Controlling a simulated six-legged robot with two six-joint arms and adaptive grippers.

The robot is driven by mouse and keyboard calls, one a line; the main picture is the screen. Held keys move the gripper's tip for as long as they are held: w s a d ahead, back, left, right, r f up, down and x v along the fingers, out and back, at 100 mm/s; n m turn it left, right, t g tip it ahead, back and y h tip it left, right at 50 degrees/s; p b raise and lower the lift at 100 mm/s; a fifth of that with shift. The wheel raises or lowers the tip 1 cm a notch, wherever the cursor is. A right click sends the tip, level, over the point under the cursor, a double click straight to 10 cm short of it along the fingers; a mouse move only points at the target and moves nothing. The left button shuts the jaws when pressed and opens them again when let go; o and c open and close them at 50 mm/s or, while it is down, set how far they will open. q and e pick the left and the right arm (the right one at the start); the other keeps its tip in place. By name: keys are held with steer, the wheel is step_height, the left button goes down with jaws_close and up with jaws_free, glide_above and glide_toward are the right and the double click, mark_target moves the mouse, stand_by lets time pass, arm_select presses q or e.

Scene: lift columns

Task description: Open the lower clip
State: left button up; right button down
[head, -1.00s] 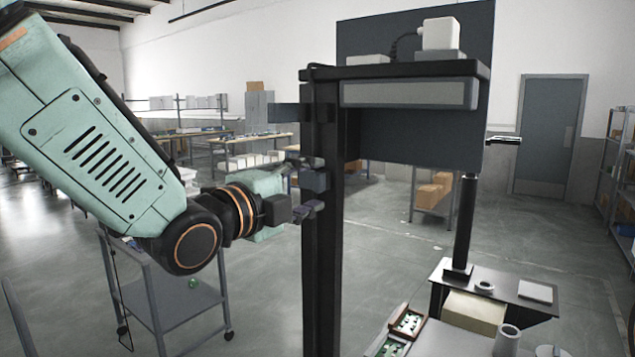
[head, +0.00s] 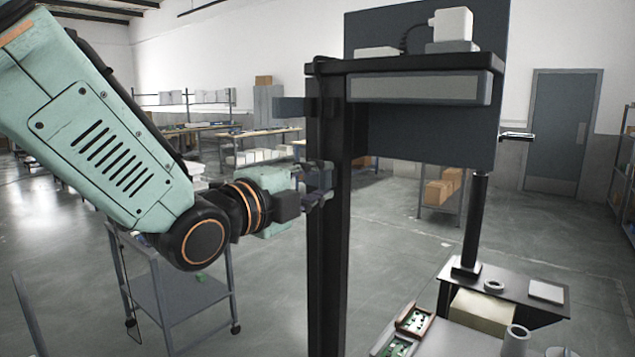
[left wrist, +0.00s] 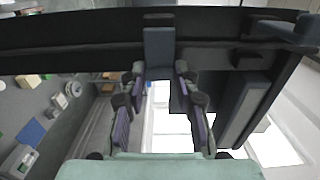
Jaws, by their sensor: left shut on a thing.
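The lower clip (head: 319,179) is a small blue-grey block on the black upright column (head: 328,260), at mid height in the head view. My left gripper (head: 318,182) reaches it from the left and is shut on it, with one finger above and one below. In the left wrist view the clip (left wrist: 159,50) stands upright between the two fingertips, against the dark column. The fingers hide part of the clip in the head view. A second, flat dark clip (head: 290,108) sticks out to the left higher up the column. My right gripper is not in view.
A black shelf (head: 420,63) with a white device (head: 452,25) tops the column, with a dark panel behind. A grey cart (head: 185,295) stands below my left arm. A low table (head: 515,290) and green circuit boards (head: 414,321) are at lower right.

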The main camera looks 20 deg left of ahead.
mark_target(319, 181)
arm_select(q)
jaws_close()
